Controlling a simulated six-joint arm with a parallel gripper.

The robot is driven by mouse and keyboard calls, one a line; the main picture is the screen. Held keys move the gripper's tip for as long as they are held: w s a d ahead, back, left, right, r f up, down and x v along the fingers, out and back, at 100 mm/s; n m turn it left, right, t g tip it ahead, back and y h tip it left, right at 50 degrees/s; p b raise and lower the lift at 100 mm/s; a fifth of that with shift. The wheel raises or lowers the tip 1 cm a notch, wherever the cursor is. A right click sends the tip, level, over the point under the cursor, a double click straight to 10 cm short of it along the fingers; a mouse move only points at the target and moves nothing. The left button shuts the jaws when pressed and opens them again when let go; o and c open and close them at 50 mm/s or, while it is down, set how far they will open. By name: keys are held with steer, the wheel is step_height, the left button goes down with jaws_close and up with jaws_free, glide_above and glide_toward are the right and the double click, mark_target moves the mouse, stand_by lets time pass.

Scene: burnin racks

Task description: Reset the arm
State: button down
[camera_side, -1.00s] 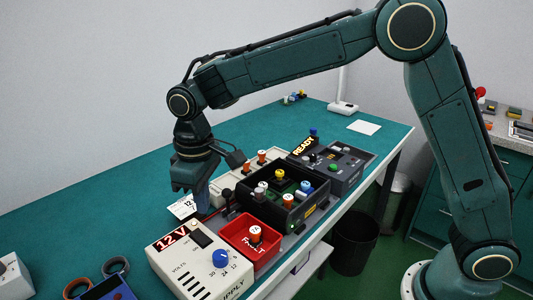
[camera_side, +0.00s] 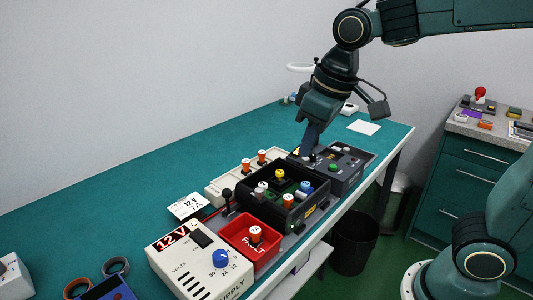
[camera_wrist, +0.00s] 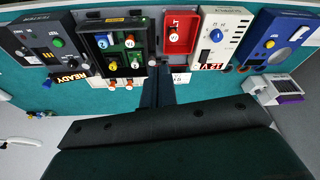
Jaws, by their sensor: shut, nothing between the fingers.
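My gripper (camera_side: 308,148) is shut and empty. In the side view it points down over the far end of the row of boxes, in line with the dark control box (camera_side: 345,165) and hiding most of its READY sign. I cannot tell its exact height. In the wrist view the fingers (camera_wrist: 158,92) show as a dark shape below the black rack (camera_wrist: 112,22) and the red FAULT tray (camera_wrist: 181,30). The READY sign (camera_wrist: 68,77) shows there at left.
The rack (camera_side: 262,205) holds several coloured-capped pieces. A black lever (camera_side: 227,197) stands up near the red tray (camera_side: 238,232).

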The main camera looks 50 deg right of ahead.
steer(key=s+d+f+m+t, duration=0.1)
steer(key=s+d, duration=0.2)
steer(key=s, duration=0.3)
steer(key=s+d+f+m+t, duration=0.1)
steer(key=s+d, duration=0.2)
steer(key=s, duration=0.4)
steer(key=shift+m+h, duration=0.3)
